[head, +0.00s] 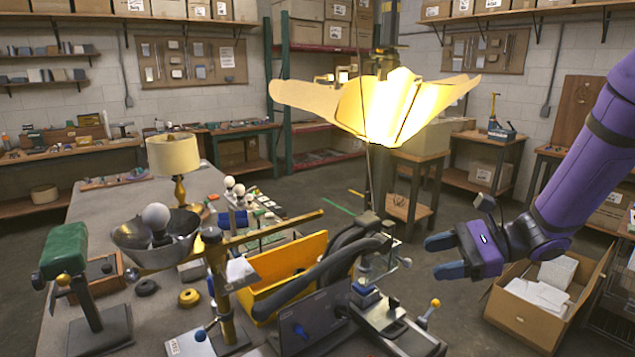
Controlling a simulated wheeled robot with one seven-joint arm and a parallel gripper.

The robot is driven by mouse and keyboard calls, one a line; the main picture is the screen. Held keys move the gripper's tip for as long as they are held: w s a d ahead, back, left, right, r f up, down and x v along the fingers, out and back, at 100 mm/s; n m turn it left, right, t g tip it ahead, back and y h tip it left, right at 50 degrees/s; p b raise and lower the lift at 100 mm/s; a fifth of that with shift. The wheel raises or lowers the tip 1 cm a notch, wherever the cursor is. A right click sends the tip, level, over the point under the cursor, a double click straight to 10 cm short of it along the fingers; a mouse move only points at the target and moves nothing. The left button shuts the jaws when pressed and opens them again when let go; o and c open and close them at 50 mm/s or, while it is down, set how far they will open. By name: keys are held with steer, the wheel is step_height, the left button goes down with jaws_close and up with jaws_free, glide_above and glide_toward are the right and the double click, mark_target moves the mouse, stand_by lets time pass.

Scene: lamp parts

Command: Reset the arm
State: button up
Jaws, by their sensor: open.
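My purple arm comes in from the right side of the head view. My gripper (440,257) has blue fingertips, points left and is open, with nothing between its fingers. It hangs in free air to the right of the workbench (92,215), apart from every object. A lit lamp with a cream, petal-like shade (385,105) stands on a thin pole left of and above my gripper. The lower part of the lamp is partly hidden among the dark clamps and fittings at the bench's front right.
A small table lamp (174,157) stands behind. An open cardboard box (540,310) with papers sits below right of my gripper.

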steer(key=s+d+r+n+t+h, duration=0.1)
steer(key=s+d+r+n+h, duration=0.3)
steer(key=s+r+n+h, duration=0.3)
steer(key=s+d+r+n+t+h, duration=0.2)
steer(key=s+r+n+h, duration=0.4)
steer(key=s, duration=0.7)
steer(key=d+n+h, duration=0.1)
steer(key=n, duration=0.1)
steer(key=shift+d+r+n+t, duration=0.3)
steer(key=shift+d+r, duration=0.05)
steer(key=shift+r, duration=0.05)
